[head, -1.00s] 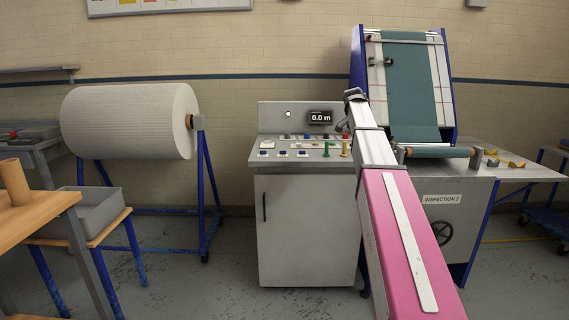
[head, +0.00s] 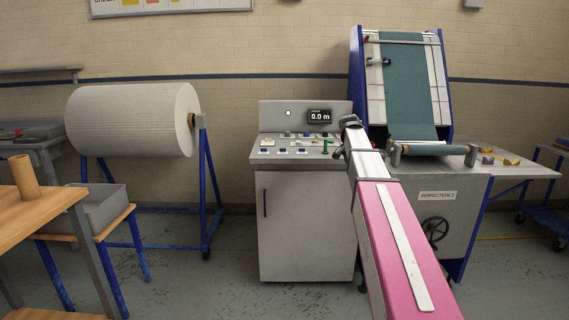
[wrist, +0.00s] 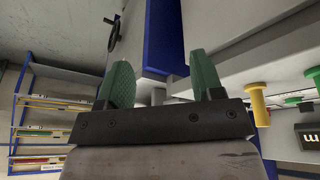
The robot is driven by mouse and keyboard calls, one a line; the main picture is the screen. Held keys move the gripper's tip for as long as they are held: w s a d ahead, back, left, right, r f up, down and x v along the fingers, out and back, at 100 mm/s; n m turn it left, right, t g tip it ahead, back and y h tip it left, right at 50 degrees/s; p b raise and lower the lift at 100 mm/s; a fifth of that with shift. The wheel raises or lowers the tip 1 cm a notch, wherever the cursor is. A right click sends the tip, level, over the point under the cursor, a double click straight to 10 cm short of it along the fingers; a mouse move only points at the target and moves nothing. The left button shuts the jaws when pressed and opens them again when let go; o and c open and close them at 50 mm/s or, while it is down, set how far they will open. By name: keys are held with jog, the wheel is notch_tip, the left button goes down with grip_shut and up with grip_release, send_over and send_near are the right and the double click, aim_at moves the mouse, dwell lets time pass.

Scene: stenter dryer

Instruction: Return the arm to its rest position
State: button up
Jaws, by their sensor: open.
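My arm, a pink link and a grey-white forearm, reaches from the lower right of the head view toward the gap between the control cabinet (head: 305,215) and the inspection machine (head: 455,205). Its far end stands in front of the right side of the control panel. My gripper (wrist: 160,82) shows in the wrist view with two green fingers spread apart and nothing between them. In the head view the fingers are not clearly seen. In the wrist view a yellow knob (wrist: 258,104) and a green knob (wrist: 300,101) lie to the right of the fingers, apart from them.
A blue post (wrist: 163,40) and a handwheel (wrist: 113,33) are beyond the fingers. A large white fabric roll (head: 130,120) stands left of the cabinet. A wooden table (head: 45,212) and grey bin (head: 98,208) are at the left. Floor before the cabinet is clear.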

jog(key=s+a+f+n+y, duration=0.1)
jog(key=s+a+f+n, duration=0.2)
jog(key=s+f, duration=0.7)
jog(key=s+a+f+n+g+y, duration=0.1)
jog(key=s+a+f+n, duration=0.2)
jog(key=s+f, duration=0.8)
jog(key=s+a+f+n+g+y, duration=0.1)
jog(key=s+a+f, duration=0.4)
jog(key=s+f, duration=0.5)
notch_tip(320, 180, down, 3)
jog(key=shift+s+r+n, duration=0.1)
jog(key=shift+s+n, duration=0.2)
jog(key=shift+n, duration=0.6)
